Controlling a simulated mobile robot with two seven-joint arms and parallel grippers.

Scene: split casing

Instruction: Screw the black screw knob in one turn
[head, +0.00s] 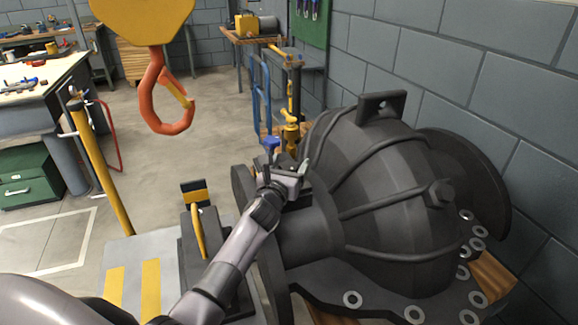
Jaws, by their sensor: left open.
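A large dark grey casing (385,215) with raised ribs and a lifting lug on top fills the right of the head view. A small dark knob-like piece (438,193) sticks out of its right side; I cannot tell for sure whether this is the black screw knob. My left gripper (288,172) is open beside the casing's left end, above its neck. No held object shows between its fingers, though the small gap is hard to make out. The left gripper is well apart from the knob-like piece. My right gripper is not in view.
An orange crane hook (168,100) hangs at the upper left. A yellow post (102,170) stands left of the casing. A workbench (30,85) and green cabinet (30,178) are at the far left. A block wall (470,75) runs close behind the casing. The middle floor is clear.

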